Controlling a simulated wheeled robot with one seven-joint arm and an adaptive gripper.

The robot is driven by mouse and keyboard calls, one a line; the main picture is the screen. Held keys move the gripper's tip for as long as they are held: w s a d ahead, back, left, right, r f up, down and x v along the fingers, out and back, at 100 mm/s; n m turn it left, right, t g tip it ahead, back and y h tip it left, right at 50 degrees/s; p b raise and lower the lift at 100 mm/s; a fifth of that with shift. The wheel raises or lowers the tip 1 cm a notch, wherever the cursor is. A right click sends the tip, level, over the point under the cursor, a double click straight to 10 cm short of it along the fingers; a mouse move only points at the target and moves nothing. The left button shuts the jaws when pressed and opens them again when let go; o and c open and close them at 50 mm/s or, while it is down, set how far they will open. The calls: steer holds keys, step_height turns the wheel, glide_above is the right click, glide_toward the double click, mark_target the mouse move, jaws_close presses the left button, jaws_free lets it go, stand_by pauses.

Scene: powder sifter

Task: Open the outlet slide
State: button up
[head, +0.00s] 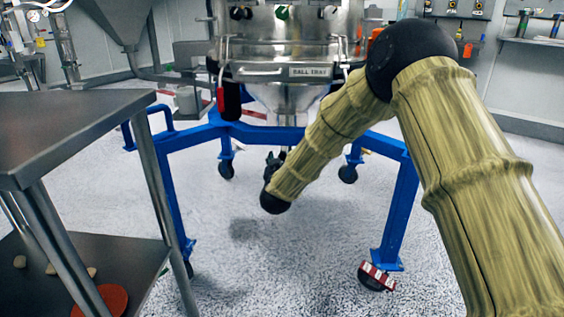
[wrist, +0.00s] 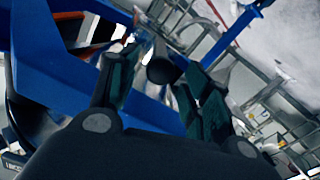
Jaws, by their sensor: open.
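The steel powder sifter (head: 290,45) stands in the head view, with its outlet cone (head: 287,97) narrowing downward. My gripper (head: 275,157) is below the cone, small and dark at the end of my arm. In the wrist view my gripper (wrist: 160,66) is open, with one dark finger on each side of a dark rounded knob (wrist: 160,71). The knob looks like the outlet slide's handle, but the slide plate itself cannot be made out. I cannot tell whether either finger touches the knob.
A blue wheeled frame (head: 395,215) surrounds the outlet; its blue beam (wrist: 60,60) passes close to my gripper in the wrist view. A dark steel table (head: 75,120) stands at the left. Speckled floor (head: 285,255) is clear beneath the gripper.

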steer(key=shift+w+d, duration=0.1)
steer(key=shift+w, duration=0.9)
jaws_close()
